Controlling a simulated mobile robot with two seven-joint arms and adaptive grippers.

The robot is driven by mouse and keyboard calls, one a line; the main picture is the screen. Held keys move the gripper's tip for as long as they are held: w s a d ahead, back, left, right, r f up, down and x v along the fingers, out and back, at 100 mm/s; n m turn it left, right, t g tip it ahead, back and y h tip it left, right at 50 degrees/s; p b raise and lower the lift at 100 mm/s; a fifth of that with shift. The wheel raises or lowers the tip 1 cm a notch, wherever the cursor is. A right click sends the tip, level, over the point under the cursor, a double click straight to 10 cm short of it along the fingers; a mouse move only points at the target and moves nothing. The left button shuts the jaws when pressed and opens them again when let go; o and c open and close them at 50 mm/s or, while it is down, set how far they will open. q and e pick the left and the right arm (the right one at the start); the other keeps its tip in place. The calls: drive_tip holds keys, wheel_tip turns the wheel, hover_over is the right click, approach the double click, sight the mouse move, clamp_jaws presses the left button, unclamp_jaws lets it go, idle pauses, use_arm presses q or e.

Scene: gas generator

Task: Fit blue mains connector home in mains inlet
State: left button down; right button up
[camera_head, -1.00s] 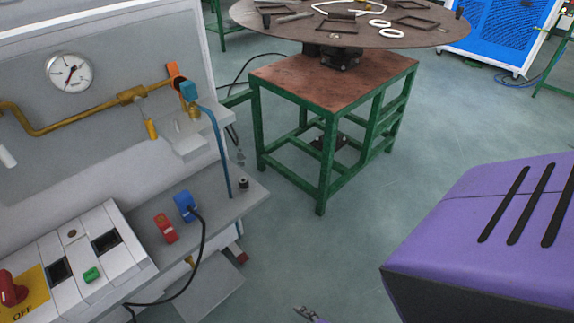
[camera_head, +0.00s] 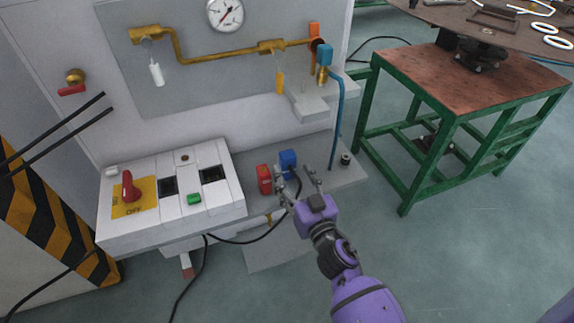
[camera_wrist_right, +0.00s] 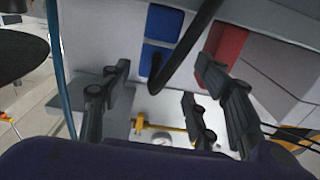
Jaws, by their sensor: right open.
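The blue mains connector (camera_head: 288,163) stands on the grey shelf, with a black cable coming from it. In the right wrist view, two blue blocks, upper (camera_wrist_right: 163,22) and lower (camera_wrist_right: 153,61), are split by a thin pale line, and the cable crosses them. I cannot tell which block is connector and which is inlet, or how deeply they are seated. My right gripper (camera_head: 298,180) is open and empty, just in front of the blue connector. In the wrist view its fingers (camera_wrist_right: 163,72) lie on both sides of the blue blocks, with no clear contact. My left gripper is not visible.
A red block (camera_head: 264,179) stands close left of the blue connector. Left of it is a white switch panel (camera_head: 215,198) with a red knob. A blue pipe (camera_head: 337,110) and a small dark fitting (camera_head: 346,159) stand to the right. A green-framed table (camera_head: 410,150) stands farther right.

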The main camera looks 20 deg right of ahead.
sight(290, 163)
drive_tip(key=w, duration=0.5)
drive_tip(key=shift+d, duration=0.25)
drive_tip(key=shift+c, duration=0.5)
drive_tip(key=c, duration=1.1)
drive_tip(key=shift+c, duration=0.8)
drive_tip(key=shift+r, duration=0.15)
